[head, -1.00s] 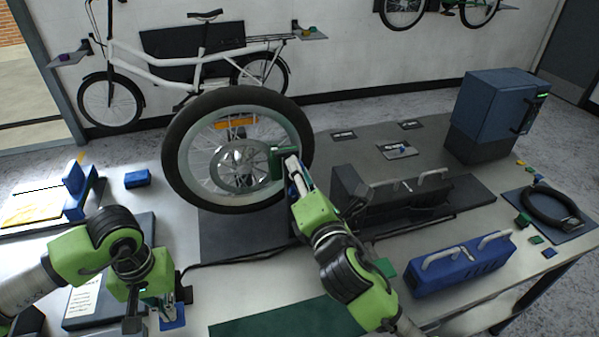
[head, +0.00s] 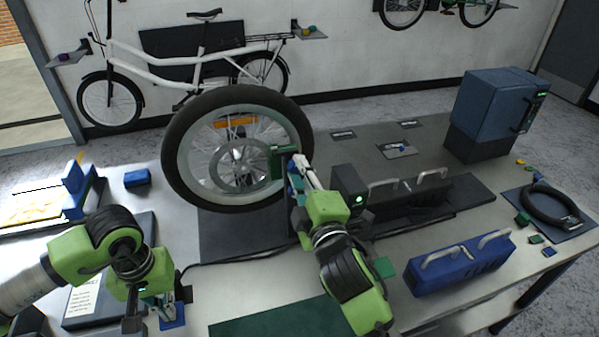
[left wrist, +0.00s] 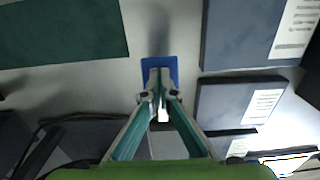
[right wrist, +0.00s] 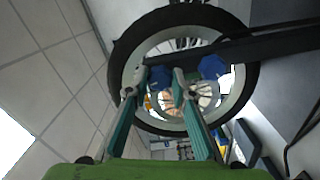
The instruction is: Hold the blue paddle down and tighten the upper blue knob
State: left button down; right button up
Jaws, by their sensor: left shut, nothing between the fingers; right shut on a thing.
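The blue paddle (left wrist: 150,64) lies at the front left of the table, also in the head view (head: 173,323). My left gripper (left wrist: 158,92) is shut and empty, its fingertips over the paddle's near part; they appear to touch it, but how far it is pressed I cannot tell. The upper blue knob (right wrist: 159,76) sits between the fingers of my right gripper (right wrist: 158,90), which is shut on it beside the wheel (head: 180,180). A second blue knob (right wrist: 212,67) shows free beside it in the right wrist view. In the head view my right gripper (head: 298,165) partly hides the knobs.
A black box with a green light (head: 348,185) stands right of my right gripper. A blue toolbox (head: 462,264) is at the front right. A dark green mat (head: 280,318) lies between my arms. A blue cabinet (head: 493,105) stands at the back right.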

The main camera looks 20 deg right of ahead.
jog(key=shift+m, duration=0.5)
jog(key=o, duration=1.1)
jog(key=shift+o, duration=0.2)
jog(key=s, duration=1.2)
